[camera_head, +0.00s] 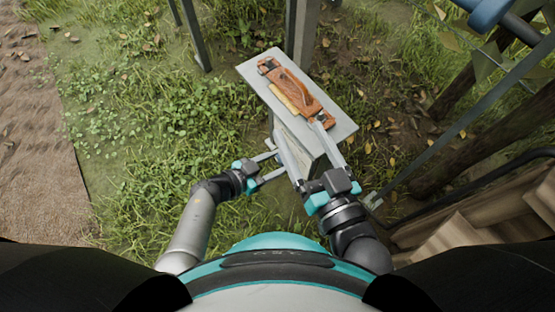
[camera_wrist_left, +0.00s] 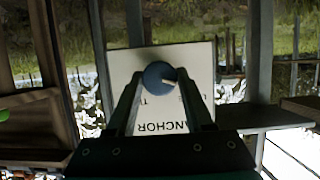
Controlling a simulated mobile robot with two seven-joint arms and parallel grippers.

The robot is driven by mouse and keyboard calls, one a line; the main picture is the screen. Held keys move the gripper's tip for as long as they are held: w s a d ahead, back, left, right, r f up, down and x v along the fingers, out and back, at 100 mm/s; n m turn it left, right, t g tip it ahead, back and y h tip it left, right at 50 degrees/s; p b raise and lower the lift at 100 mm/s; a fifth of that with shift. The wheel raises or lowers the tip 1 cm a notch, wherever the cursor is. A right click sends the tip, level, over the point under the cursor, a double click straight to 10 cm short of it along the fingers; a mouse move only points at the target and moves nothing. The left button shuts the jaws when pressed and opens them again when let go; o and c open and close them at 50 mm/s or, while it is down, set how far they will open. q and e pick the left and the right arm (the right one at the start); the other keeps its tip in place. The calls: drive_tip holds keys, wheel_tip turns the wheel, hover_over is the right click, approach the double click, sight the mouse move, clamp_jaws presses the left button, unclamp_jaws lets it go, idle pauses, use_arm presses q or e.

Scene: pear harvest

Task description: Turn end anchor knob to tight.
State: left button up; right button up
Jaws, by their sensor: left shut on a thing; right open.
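In the left wrist view, a round blue-grey knob (camera_wrist_left: 158,74) with a pale pointer mark sits on a white panel (camera_wrist_left: 200,62). The panel has upside-down lettering, "ANCHOR", partly hidden by the fingers. The pointer mark is toward the right of that picture. My left gripper (camera_wrist_left: 159,80) is shut on the knob, one finger on each side. In the head view my left gripper (camera_head: 277,158) reaches to the side of the stand below a grey shelf, and the knob is hidden there. My right gripper (camera_head: 300,130) is open and empty over the shelf's near end.
The grey shelf (camera_head: 257,72) carries an orange-brown tool (camera_head: 293,91) with a yellowish strip. Metal posts (camera_head: 303,30) stand behind it. Wooden crates (camera_head: 455,245) and a slanted metal bar (camera_head: 455,130) are at the right. Grass at the left is open.

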use_arm(q)
clamp_jaws()
use_arm(e)
drive_tip(key=shift+w, duration=0.1)
use_arm(q)
drive_tip(key=shift+s+m+p, duration=0.1)
drive_tip(key=shift+m+p, duration=0.3)
drive_tip(key=shift+p, duration=0.15)
drive_tip(key=shift+m+t+y, duration=0.3)
drive_tip(key=shift+t, duration=0.1)
drive_tip(key=shift+f+m, duration=0.1)
drive_tip(key=shift+m, duration=0.3)
drive_tip(key=shift+s+m+t+y, duration=0.1)
drive_tip(key=shift+m+t+y, duration=0.2)
drive_tip(key=shift+m+t, duration=0.3)
drive_tip(key=shift+m+t+b, duration=0.4)
drive_tip(key=shift+m+b, duration=0.1)
drive_tip(key=shift+m, duration=0.1)
use_arm(e)
drive_tip(key=shift+f, duration=0.1)
use_arm(q)
drive_tip(key=shift+y, duration=0.3)
